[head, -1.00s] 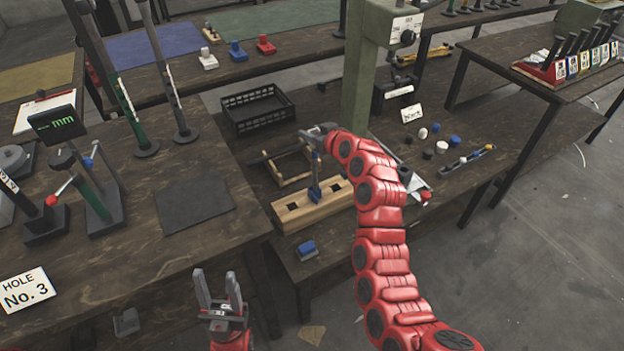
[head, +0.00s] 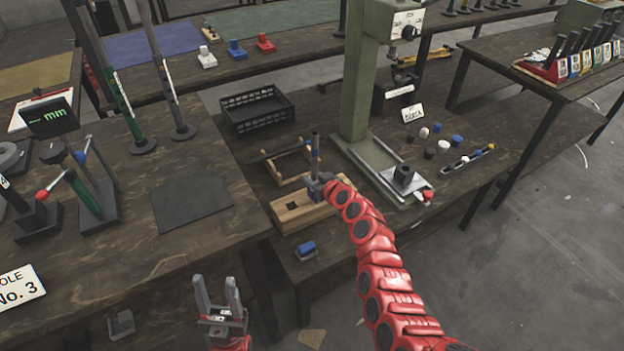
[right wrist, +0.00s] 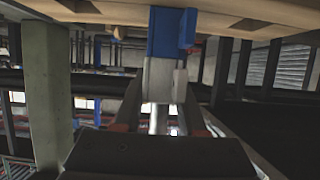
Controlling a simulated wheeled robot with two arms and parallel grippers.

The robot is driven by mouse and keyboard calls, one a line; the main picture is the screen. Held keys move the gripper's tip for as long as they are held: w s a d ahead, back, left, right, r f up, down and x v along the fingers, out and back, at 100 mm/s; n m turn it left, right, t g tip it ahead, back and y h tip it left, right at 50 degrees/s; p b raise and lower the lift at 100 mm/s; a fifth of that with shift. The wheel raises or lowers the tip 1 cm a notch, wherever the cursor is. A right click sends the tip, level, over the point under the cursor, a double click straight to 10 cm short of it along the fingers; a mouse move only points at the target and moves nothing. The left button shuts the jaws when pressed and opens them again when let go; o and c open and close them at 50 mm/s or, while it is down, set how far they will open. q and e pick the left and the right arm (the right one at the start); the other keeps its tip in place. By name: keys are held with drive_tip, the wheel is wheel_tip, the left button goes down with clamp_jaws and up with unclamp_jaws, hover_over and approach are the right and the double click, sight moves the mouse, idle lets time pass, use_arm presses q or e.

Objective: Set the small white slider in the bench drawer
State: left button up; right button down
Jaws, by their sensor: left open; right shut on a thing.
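A small white block with a knob (head: 207,60), which looks like the white slider, sits on the far bench. My right gripper (head: 317,182) is shut on an upright dark piece with a blue band (head: 315,152) at the long wooden block (head: 292,214). In the right wrist view, a blue and pale grey piece (right wrist: 160,75) is between the fingers, with wood above it in the picture. I cannot tell how it meets the wood. My left gripper (head: 217,283) is open and empty in front of the near bench. I cannot make out a drawer.
A green press (head: 358,85) stands right of the wooden block. A black crate (head: 258,110) and a wooden frame (head: 290,163) lie behind it. A blue block (head: 306,250) sits at the bench's front edge. Gauges (head: 95,195) stand on the left bench.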

drive_tip(key=shift+r, duration=0.15)
drive_tip(key=shift+c, duration=2.4)
unclamp_jaws()
drive_tip(key=shift+f, duration=0.2)
drive_tip(key=shift+r, duration=0.15)
drive_tip(key=shift+p+v, duration=0.4)
drive_tip(key=shift+v, duration=0.45)
drive_tip(key=v, duration=1.5)
drive_tip(key=shift+d, duration=0.4)
